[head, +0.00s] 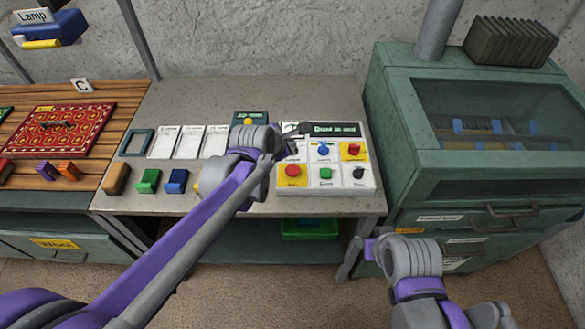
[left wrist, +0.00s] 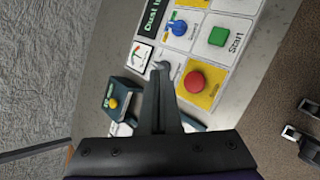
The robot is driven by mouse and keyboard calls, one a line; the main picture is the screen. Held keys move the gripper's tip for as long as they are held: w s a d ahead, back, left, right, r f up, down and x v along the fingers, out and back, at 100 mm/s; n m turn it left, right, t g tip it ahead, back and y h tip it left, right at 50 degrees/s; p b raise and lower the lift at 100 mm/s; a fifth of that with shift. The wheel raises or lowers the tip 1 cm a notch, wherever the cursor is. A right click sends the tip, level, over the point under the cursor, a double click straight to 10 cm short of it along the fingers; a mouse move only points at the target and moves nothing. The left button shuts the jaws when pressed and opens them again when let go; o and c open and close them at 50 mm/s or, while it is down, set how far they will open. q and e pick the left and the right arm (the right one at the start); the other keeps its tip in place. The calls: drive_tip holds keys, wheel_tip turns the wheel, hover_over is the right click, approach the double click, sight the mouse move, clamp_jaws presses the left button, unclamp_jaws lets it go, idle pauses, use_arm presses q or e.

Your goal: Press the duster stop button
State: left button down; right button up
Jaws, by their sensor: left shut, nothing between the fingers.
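A white control panel (head: 326,190) with a dark display stands at the right of the bench. A red button on a yellow square (head: 293,171) is at its lower left and also shows in the left wrist view (left wrist: 194,82). A green button (head: 326,173), labelled Start in the left wrist view (left wrist: 218,36), is beside it. Another red button (head: 353,149) is at the panel's upper right. I cannot read the red buttons' labels. My left gripper (head: 288,143) is shut and empty over the panel's upper left, beside the lower-left red button; contact is unclear. My right gripper (head: 370,246) is low in front of the bench.
A blue knob (head: 323,149) and a black knob (head: 358,173) are on the panel. A teal box with a yellow button (head: 248,121) is behind my left wrist. White cards (head: 189,141) and colored blocks (head: 148,181) lie left. A green cabinet (head: 392,150) stands right.

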use_arm(q)
drive_tip(key=b, duration=0.4)
hover_over(290, 172)
wheel_tip(290, 172, down, 8)
drive_tip(key=shift+r, duration=0.1)
drive_tip(key=shift+f, duration=0.5)
use_arm(e)
drive_tip(key=s+f, duration=0.3)
drive_tip(key=f, duration=0.3)
drive_tip(key=shift+f+g, duration=0.25)
drive_tip(key=shift+g, duration=0.15)
use_arm(q)
drive_tip(key=shift+w, duration=0.1)
use_arm(e)
drive_tip(key=shift+w, duration=0.1)
use_arm(q)
drive_tip(key=shift+f, duration=0.1)
use_arm(e)
drive_tip(key=shift+f, duration=0.15)
use_arm(q)
drive_tip(key=shift+f+b, duration=0.3)
drive_tip(key=shift+b, duration=0.15)
use_arm(e)
drive_tip(key=shift+s+f, duration=0.2)
drive_tip(key=shift+f, duration=0.05)
